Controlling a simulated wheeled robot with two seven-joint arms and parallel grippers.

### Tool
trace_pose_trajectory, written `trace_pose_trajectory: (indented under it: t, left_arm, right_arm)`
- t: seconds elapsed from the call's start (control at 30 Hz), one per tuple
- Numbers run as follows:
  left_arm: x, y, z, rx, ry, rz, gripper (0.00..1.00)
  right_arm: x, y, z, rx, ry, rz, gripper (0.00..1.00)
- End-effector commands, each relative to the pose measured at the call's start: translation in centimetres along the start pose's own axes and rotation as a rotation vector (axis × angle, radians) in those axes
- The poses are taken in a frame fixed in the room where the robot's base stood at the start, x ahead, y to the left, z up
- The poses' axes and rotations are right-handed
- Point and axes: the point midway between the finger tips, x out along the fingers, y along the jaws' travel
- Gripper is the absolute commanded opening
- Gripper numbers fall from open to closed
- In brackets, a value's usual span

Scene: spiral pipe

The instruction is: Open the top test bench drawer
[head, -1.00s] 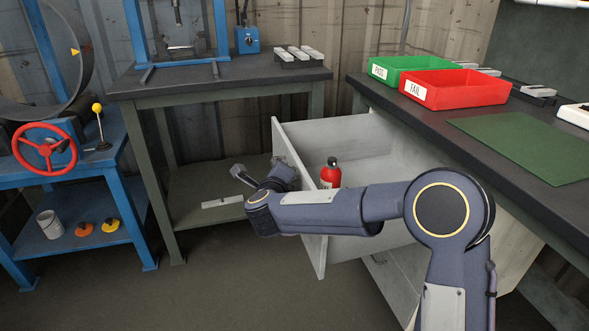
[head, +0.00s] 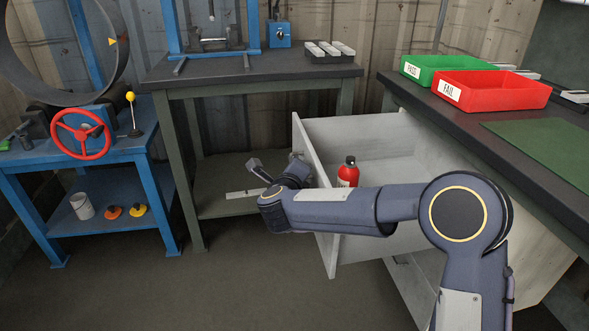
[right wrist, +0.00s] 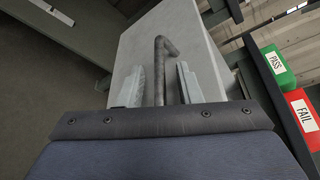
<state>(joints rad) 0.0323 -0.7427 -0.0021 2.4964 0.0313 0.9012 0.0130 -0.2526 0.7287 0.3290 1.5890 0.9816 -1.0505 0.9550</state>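The test bench's top drawer (head: 309,175) is pulled far out, its pale front facing left in the head view. A red bottle (head: 348,174) with a black cap stands inside it. My right gripper (head: 272,172) is at the outer side of the drawer front, the arm reaching across in front of the drawer. In the right wrist view, the two fingers (right wrist: 161,84) stand apart on either side of the bar handle (right wrist: 160,62), with gaps visible, so the gripper is open around it. The left gripper is not in view.
The bench top (head: 455,125) carries a green PASS tray (head: 431,70), a red FAIL tray (head: 492,90) and a green mat (head: 548,146). A dark table (head: 250,70) stands behind the drawer; a blue stand with a red wheel (head: 80,133) is at left. The floor left of the drawer is clear.

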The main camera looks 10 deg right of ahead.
Motion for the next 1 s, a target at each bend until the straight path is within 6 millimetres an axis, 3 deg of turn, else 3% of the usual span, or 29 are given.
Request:
trace_pose_trajectory:
  t: [0.27,0.7,1.0]
  left_arm:
    - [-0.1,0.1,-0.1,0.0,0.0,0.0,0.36]
    - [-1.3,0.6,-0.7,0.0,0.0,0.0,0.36]
    - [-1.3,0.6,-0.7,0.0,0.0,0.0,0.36]
  right_arm:
    - [-0.4,-0.1,0.1,0.0,-0.001,0.0,0.32]
    - [-7.0,-0.1,0.1,0.0,-0.002,0.0,0.32]
    - [-7.8,0.0,0.0,0.0,0.0,-0.001,0.32]
